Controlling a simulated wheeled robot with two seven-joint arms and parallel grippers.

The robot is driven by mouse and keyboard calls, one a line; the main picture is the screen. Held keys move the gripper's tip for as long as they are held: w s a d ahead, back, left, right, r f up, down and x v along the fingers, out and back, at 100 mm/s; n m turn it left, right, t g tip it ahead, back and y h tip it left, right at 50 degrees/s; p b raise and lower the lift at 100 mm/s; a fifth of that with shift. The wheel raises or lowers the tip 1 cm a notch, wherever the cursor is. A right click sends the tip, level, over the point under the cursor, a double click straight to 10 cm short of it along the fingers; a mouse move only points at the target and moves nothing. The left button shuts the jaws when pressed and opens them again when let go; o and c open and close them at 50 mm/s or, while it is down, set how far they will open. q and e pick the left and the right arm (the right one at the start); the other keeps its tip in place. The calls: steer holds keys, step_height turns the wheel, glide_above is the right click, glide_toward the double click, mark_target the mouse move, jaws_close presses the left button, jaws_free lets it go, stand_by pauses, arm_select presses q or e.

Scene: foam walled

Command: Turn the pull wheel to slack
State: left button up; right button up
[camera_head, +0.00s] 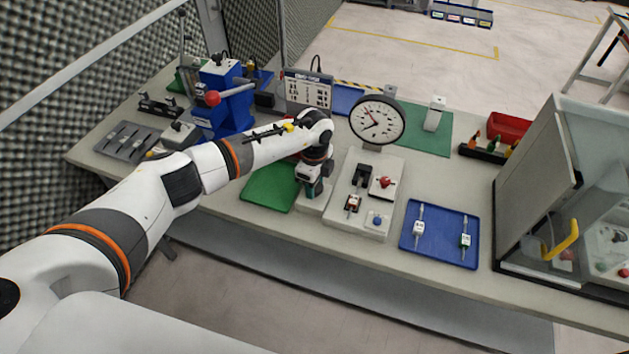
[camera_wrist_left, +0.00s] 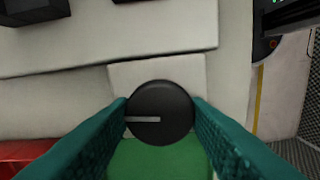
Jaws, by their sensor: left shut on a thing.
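The pull wheel (camera_wrist_left: 160,125) is a black round knob with a white pointer line, seen face-on in the left wrist view. Its line runs from near the centre to the left edge. My left gripper (camera_head: 312,190) has its two teal fingers on either side of the knob, shut on it. In the head view the gripper stands over a small pale block (camera_head: 314,204) at the left of the pale test base (camera_head: 343,218), and the wheel is hidden there. My right gripper is not in view.
A round dial gauge (camera_head: 392,113) stands behind the base, which carries a red knob (camera_head: 385,182) and a blue button (camera_head: 377,220). A green mat (camera_head: 266,188) lies left, a blue tray (camera_head: 440,252) right. A blue press (camera_head: 236,108) stands behind my left forearm.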

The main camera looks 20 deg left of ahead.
arm_select(q)
steer(key=shift+r+n, duration=0.1)
steer(key=shift+n, duration=0.4)
steer(key=o, duration=1)
steer(key=shift+c, duration=0.2)
step_height(320, 180, up, 12)
steer(key=b, duration=0.3)
steer(key=shift+b, duration=0.3)
